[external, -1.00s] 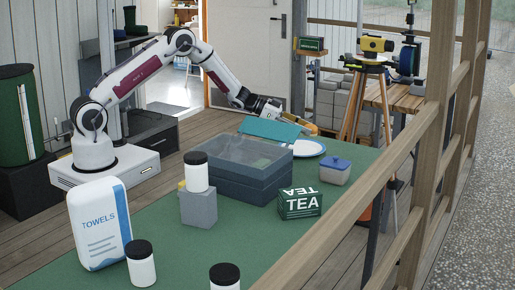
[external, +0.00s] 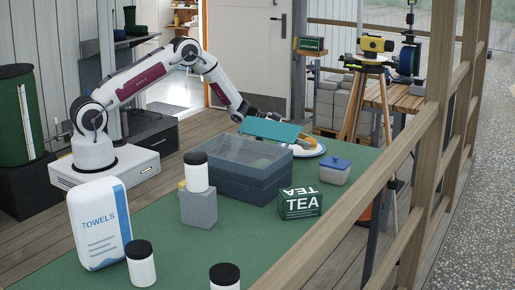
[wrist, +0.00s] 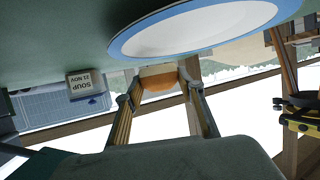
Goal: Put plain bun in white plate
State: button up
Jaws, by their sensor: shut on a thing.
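The plain bun (wrist: 158,80) is orange-brown with a paler side. My gripper (wrist: 161,92) is shut on it, with one finger on each side in the wrist view. The white plate (wrist: 200,32) with a blue rim fills the top of that view, close to the bun. In the external view the bun (external: 306,143) is low at the plate (external: 320,152), partly covering it. I cannot tell whether bun and plate touch. My gripper's fingers are mostly hidden behind the teal panel in the external view.
A grey clear-topped box (external: 238,170) with a raised teal panel (external: 271,131) stands in front of the gripper. A blue-lidded tub (external: 335,172) and a TEA box (external: 300,203) are nearby. A wooden railing (external: 400,160) runs along the right.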

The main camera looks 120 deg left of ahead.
jog(key=shift+f, duration=0.2)
jog(key=shift+f, duration=0.45)
jog(key=o, duration=1.2)
jog(key=shift+r, duration=0.45)
jog(key=shift+v, duration=1.45)
notch_tip(320, 180, up, 7)
